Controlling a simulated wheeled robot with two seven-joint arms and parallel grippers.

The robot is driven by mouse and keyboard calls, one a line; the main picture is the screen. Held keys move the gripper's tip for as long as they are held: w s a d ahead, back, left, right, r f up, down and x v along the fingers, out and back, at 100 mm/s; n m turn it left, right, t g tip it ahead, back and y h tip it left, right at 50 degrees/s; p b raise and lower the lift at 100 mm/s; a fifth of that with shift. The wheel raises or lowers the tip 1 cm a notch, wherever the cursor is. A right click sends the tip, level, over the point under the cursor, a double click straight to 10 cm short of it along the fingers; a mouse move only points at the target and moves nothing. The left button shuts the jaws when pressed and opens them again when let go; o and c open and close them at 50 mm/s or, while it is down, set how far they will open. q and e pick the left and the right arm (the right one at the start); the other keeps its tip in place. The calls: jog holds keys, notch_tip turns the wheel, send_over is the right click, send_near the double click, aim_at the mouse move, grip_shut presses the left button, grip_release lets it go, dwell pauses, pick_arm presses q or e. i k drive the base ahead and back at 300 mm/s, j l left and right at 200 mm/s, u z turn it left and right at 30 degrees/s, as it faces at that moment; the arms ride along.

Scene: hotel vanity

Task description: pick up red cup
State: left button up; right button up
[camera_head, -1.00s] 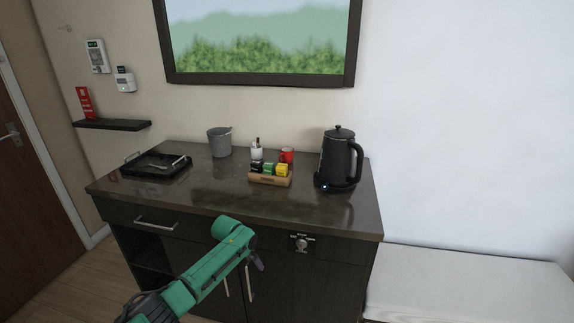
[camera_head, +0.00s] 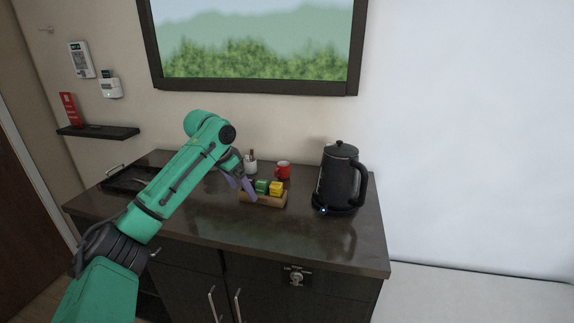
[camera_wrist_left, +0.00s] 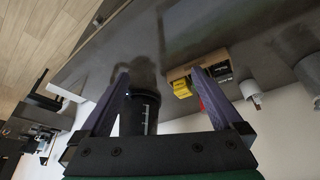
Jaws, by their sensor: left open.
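The red cup (camera_head: 283,171) stands upright on the dark counter (camera_head: 300,225), behind a wooden caddy (camera_head: 262,199) and left of the kettle. My left gripper (camera_head: 242,187) is open and empty over the counter, in front and left of the cup and apart from it, near the caddy's left end. In the left wrist view, its two purple fingers (camera_wrist_left: 160,73) are spread wide. A small red patch of the cup (camera_wrist_left: 201,104) shows beside the right finger, which hides part of it. My right gripper is out of view.
A black kettle (camera_head: 338,180) stands right of the cup. A white holder (camera_head: 250,165) is just left of it. The caddy holds green and yellow packets (camera_head: 276,188). A black tray (camera_head: 122,182) lies at the left, partly behind my arm. The counter's front right is clear.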

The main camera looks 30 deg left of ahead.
aim_at(281, 171)
jog(key=i+j, duration=0.25)
jog(key=i, duration=0.25)
jog(key=i+j, duration=0.3)
jog(key=i, duration=0.2)
